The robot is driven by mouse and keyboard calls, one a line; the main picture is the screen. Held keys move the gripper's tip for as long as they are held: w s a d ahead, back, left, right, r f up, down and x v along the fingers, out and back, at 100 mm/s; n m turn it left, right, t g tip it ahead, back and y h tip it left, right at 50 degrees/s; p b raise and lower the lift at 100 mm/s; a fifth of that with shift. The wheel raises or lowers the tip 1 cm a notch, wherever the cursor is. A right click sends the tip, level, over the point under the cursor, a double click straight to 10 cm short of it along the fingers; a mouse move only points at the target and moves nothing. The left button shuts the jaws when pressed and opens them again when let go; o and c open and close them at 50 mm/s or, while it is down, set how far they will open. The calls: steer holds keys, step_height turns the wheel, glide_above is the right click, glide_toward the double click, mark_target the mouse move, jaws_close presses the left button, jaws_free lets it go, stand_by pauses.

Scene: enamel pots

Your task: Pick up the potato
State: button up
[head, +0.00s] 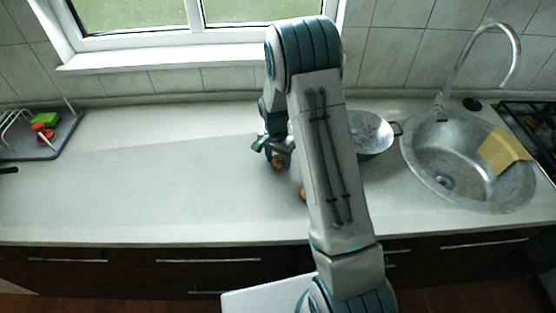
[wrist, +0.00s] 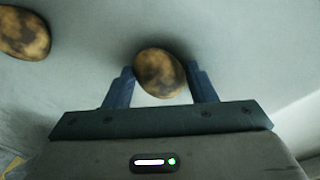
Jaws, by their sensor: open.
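A brown, dark-blotched potato (wrist: 160,73) lies on the counter between the two blue fingers of my gripper (wrist: 163,82) in the wrist view. The fingers are open, one on each side of it, and I cannot tell whether either touches it. In the head view my gripper (head: 272,150) is low over the counter, with this potato (head: 277,162) showing just under it. A second potato (wrist: 25,33) lies at the upper left of the wrist view. In the head view this second potato (head: 303,194) is mostly hidden behind my arm.
A metal pot (head: 371,133) stands right of my arm, partly hidden by it. Beyond it are a sink (head: 425,150) with a yellow cloth (head: 504,150) and a faucet (head: 483,45). A dish rack (head: 66,130) is at the far left.

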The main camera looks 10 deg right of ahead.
steer(key=c, duration=0.7)
steer(key=shift+o, duration=0.2)
steer(key=shift+r, duration=0.1)
